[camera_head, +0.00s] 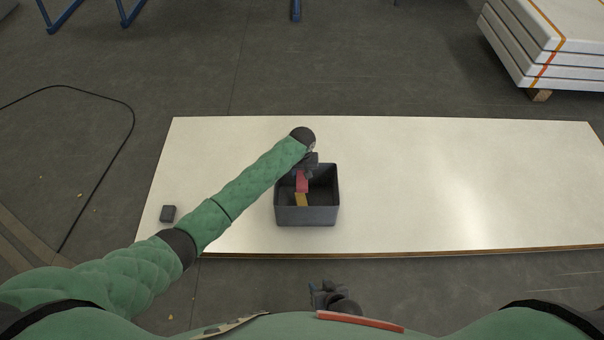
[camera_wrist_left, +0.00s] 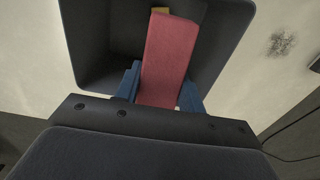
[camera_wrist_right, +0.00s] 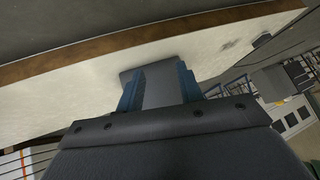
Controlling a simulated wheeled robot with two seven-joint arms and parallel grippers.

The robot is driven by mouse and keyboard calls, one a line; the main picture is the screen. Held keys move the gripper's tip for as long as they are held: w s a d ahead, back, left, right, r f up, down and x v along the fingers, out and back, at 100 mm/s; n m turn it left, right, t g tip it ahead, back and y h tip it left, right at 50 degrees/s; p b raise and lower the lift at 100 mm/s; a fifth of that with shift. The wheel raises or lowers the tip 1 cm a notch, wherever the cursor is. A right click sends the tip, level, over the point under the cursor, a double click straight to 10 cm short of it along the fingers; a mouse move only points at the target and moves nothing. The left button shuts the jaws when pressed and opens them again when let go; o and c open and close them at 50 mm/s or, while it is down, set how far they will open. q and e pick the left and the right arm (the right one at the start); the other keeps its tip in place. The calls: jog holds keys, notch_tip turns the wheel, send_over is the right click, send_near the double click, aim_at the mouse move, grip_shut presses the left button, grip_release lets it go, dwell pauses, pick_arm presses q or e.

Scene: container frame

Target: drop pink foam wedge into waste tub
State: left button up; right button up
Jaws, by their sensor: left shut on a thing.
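The pink foam wedge (camera_head: 302,182) is held upright in my left gripper (camera_head: 308,173), over the inside of the dark grey waste tub (camera_head: 306,216). In the left wrist view the blue fingers (camera_wrist_left: 163,88) are shut on the wedge (camera_wrist_left: 167,60), with the tub (camera_wrist_left: 88,45) behind it. A yellow-orange piece (camera_head: 301,200) shows below the wedge, within the tub's outline. Whether the wedge touches it is unclear. My right gripper (camera_head: 322,293) is in front of the table's near edge. Its fingers (camera_wrist_right: 158,85) are apart, with a grey surface, apparently the tub (camera_wrist_right: 158,80), showing between them.
The long pale table (camera_head: 450,185) is clear to the right of the tub. A small dark grey block (camera_head: 168,213) lies near the table's left end. Stacked white slabs (camera_head: 545,45) stand on the floor at the far right.

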aim_at(302, 179)
pick_arm(q)
jog(key=shift+f, duration=0.45)
jog(key=shift+f+b, duration=0.6)
jog(key=shift+b, duration=0.35)
jog(key=shift+f+b, duration=0.5)
jog(key=shift+b, duration=0.15)
pick_arm(e)
jog(key=w+a+r+t+y, duration=0.1)
jog(key=w+r+t, duration=0.3)
jog(key=w+r, duration=0.4)
jog(key=w+a+r+t, duration=0.1)
jog(key=w+r+t, duration=0.4)
jog(key=r, duration=0.6)
pick_arm(q)
jog(key=shift+f+b, duration=0.35)
jog(key=shift+b, duration=0.1)
jog(key=shift+f+b, duration=0.35)
jog(key=shift+b, duration=0.15)
pick_arm(e)
notch_tip(302, 179, up, 23)
jog(key=w+d+t+y, duration=0.1)
jog(key=t+y, duration=0.1)
jog(key=t, duration=0.5)
jog(key=shift+d+n+t, duration=0.3)
jog(key=shift+w, duration=0.1)
